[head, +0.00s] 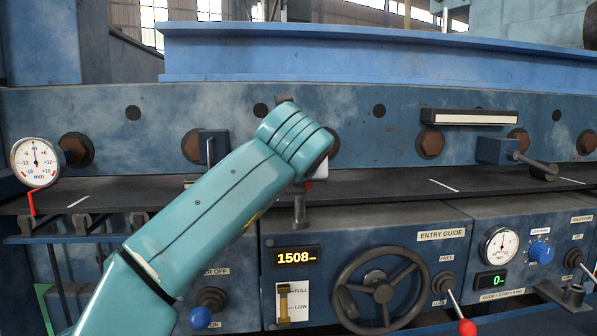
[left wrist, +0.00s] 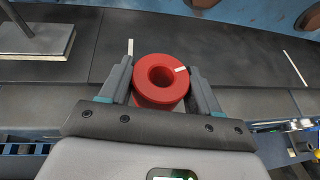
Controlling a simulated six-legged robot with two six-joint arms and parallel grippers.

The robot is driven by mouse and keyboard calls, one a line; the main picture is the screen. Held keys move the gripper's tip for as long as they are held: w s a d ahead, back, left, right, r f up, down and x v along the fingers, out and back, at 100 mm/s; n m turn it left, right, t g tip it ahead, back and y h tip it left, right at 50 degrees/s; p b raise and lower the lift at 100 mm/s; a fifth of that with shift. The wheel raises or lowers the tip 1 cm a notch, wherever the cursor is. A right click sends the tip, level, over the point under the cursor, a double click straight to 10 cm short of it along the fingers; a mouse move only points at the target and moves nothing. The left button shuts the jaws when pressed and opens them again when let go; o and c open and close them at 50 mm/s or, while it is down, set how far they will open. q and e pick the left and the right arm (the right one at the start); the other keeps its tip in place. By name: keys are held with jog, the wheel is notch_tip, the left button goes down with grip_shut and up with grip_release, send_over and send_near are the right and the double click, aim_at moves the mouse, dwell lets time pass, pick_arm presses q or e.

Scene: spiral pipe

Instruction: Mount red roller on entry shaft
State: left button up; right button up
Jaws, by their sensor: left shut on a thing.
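The red roller (left wrist: 160,99) is a thick ring with a central hole and a short white mark on its top face. It sits between the two fingers of my left gripper (left wrist: 160,72), which is shut on it. The hole faces the wrist camera. In the head view my wrist hides nearly all of the roller; only a small red patch (head: 309,185) shows beside it, above the dark ledge's front edge. I cannot tell which fitting is the entry shaft; a block with an upright pin (head: 211,150) and a block with a sideways rod (head: 530,160) stand along the rail. My right gripper is not in view.
The dark ledge (head: 400,186) runs across below the blue rail (head: 380,150) with its brown bolts. A dial gauge (head: 35,162) stands at the left. Below are a handwheel (head: 366,288) and a red-knobbed lever (head: 460,318).

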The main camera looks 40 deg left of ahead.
pick_arm(q)
jog(key=shift+w, duration=0.25)
jog(key=shift+d, duration=0.1)
jog(key=shift+s, duration=0.2)
jog(key=shift+w+p, duration=0.25)
jog(key=shift+p, duration=0.1)
jog(key=shift+s, duration=0.15)
jog(key=shift+w, duration=0.2)
